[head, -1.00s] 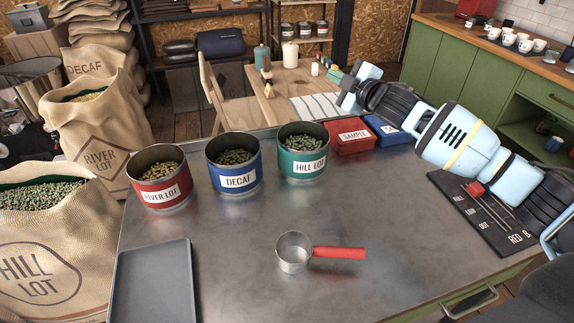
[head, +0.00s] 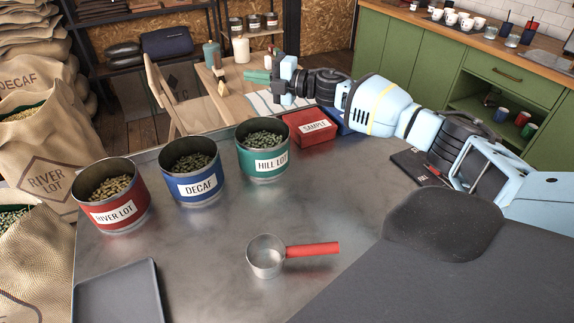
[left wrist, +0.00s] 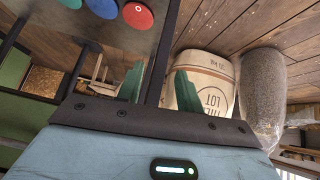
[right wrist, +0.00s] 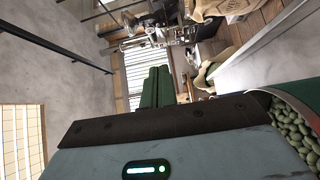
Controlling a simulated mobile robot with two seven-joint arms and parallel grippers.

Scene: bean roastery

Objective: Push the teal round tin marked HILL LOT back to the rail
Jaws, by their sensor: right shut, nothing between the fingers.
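The teal round tin marked HILL LOT (head: 249,166) stands upright on the steel table, open on top and full of green beans. Its rim and beans (right wrist: 300,132) fill the lower right corner of the right wrist view, beside the gripper body. My right gripper (head: 257,77) is shut and empty; in the head view it appears beyond and above the tin, apart from it. Its closed green fingers also show in the right wrist view (right wrist: 156,88). My left gripper (left wrist: 158,88) is open, with nothing between its fingers, and is outside the head view. I cannot make out the rail clearly.
The blue DECAF tin (head: 178,188) and red RIVER LOT tin (head: 115,219) stand left of the teal tin. A red SAMPLE box (head: 309,139) sits close on its right. A red-handled scoop (head: 265,258) and grey tray (head: 118,293) lie in front. The middle tabletop is clear.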

